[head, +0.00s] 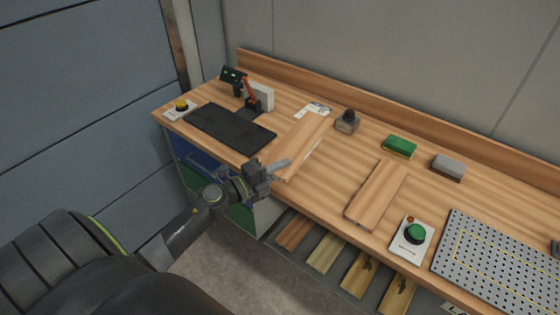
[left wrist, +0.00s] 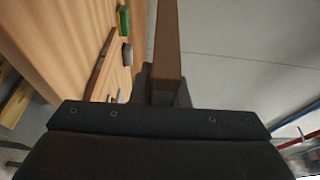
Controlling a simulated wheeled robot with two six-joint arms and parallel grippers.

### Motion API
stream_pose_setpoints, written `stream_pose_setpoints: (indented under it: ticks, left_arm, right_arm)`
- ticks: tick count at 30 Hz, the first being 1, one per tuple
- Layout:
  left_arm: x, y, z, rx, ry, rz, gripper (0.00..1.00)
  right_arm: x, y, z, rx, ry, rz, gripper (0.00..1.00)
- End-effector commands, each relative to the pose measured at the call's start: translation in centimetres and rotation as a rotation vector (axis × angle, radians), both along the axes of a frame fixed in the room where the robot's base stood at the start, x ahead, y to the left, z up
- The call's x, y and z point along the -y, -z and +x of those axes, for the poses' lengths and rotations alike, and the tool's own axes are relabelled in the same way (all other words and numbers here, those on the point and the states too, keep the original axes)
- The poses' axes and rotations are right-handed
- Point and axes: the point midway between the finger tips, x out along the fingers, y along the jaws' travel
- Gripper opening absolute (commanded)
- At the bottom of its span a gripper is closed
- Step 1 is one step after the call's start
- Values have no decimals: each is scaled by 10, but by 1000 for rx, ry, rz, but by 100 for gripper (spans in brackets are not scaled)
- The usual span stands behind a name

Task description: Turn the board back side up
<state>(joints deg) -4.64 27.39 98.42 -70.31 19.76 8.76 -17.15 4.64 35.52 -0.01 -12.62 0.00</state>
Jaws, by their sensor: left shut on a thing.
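A light wooden board (head: 303,140) is on the left half of the workbench, with its near end at my left gripper (head: 280,165). The left gripper is at the bench's front edge and shut on that near end. In the left wrist view the held board (left wrist: 168,45) shows as a narrow brown strip rising from the jaws. Whether it touches the bench top is hard to tell. Which side is its back cannot be told. My right gripper is in neither view.
A second wooden piece (head: 377,193) lies on the bench (head: 335,165) to the right. A black mat (head: 229,128) lies left. A small dark-capped container (head: 347,121), green block (head: 400,146), grey block (head: 448,166), green button box (head: 413,240) and perforated plate (head: 500,262) stand around.

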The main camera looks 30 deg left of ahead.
Motion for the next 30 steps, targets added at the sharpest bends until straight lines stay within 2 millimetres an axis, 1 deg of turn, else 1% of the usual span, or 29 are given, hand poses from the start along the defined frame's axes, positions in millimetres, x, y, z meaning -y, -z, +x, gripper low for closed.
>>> stream_pose_setpoints:
  ticks: [11,14,17,24,27,30]
  left_arm:
    - [0,0,0,1,1,11,0]
    - [0,6,0,1,1,10,0]
    - [0,21,0,0,1,10,0]
    - [1,73,0,1,3,9,0]
    - [1,93,0,1,3,10,0]
    - [1,107,0,2,3,10,0]
  right_arm:
    - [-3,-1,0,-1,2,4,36]
    - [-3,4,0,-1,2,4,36]
    - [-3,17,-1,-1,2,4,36]
    - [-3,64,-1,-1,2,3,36]
    - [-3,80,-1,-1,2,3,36]
    - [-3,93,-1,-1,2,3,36]
